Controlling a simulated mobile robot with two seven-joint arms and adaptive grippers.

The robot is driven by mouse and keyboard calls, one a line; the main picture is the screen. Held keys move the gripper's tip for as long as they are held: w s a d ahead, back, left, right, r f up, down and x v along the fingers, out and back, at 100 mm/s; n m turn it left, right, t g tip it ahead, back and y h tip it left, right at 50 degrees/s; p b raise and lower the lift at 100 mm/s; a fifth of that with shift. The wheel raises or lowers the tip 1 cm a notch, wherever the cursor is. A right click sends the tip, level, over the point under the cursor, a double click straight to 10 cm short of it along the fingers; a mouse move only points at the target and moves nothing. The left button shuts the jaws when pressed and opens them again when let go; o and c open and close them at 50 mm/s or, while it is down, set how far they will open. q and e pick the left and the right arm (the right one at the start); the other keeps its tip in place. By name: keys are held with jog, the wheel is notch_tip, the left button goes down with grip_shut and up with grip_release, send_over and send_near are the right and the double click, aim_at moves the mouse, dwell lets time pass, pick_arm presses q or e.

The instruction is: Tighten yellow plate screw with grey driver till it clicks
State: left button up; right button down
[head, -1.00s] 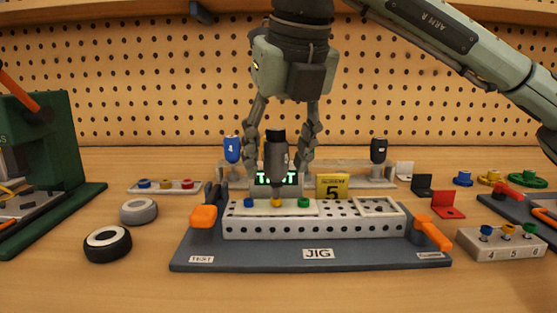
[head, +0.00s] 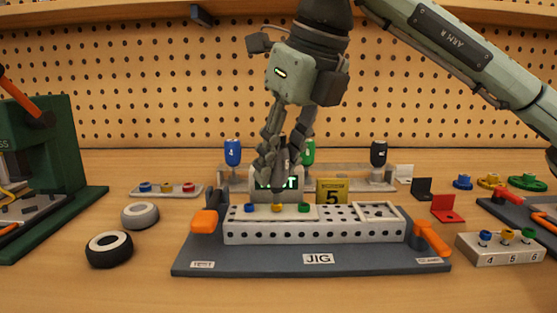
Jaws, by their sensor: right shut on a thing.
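My right gripper (head: 281,170) is shut on the grey driver (head: 280,184) above the jig. Its fingers hide most of the driver's handle. The driver stands about upright, with its lower end at or just above the yellow screw (head: 277,208); I cannot tell whether the tip is seated. The yellow screw sits on the pale plate between a blue screw (head: 250,208) and a green screw (head: 303,208). The plate lies on the white perforated beam (head: 300,234) in the jig (head: 330,262). My left gripper is not in view.
A rack behind the jig holds blue (head: 232,152), green (head: 308,152) and black (head: 379,153) drivers. Orange-handled clamps (head: 204,221) flank the beam. A yellow "5" block (head: 332,190) stands behind it. Wheels (head: 108,248) lie left; a numbered block (head: 500,249) is right.

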jog(key=shift+f+m+b, duration=0.15)
jog(key=shift+m+b, duration=0.25)
jog(key=shift+m, duration=0.3)
jog(key=m+t+h+b, duration=0.1)
jog(key=m, duration=0.3)
jog(key=shift+h+b, duration=0.35)
jog(key=shift+h, duration=0.05)
jog(key=m+h+b, duration=0.2)
jog(key=m, duration=0.4)
jog(key=shift+r+m+h+p, duration=0.2)
jog(key=shift+m+h+p, duration=0.1)
jog(key=shift+m, duration=0.2)
jog(key=shift+f, duration=0.1)
jog(key=c, duration=1.1)
grip_release()
jog(key=shift+w+d, duration=0.1)
